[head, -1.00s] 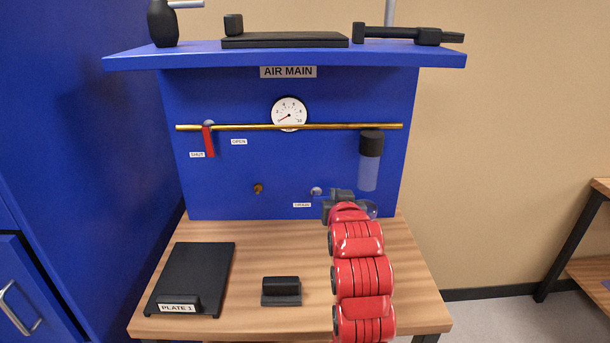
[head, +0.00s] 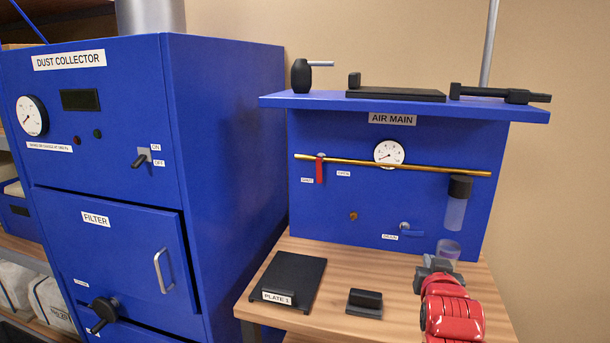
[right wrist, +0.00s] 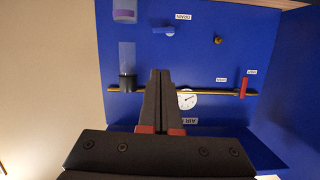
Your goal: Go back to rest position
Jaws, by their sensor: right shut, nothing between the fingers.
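My right gripper (head: 438,262) is at the end of my red right arm, over the right part of the wooden bench (head: 330,257). It also shows in the right wrist view (right wrist: 160,72), its two fingers together and empty. It faces the blue air main panel (head: 330,215), which appears upside down in the wrist view. The blue drain handle (head: 408,226) is left of the gripper and apart from it; it also shows in the wrist view (right wrist: 168,29). A clear cup (head: 448,249) stands just behind the gripper, partly hidden by it. My left gripper is out of view.
A blue dust collector (head: 230,150) stands left of the bench. A black plate (head: 290,275) labelled PLATE 1 and a small black block (head: 364,301) lie on the bench. A shelf (head: 330,101) with black tools overhangs the panel. A brass pipe (head: 440,170) crosses the panel.

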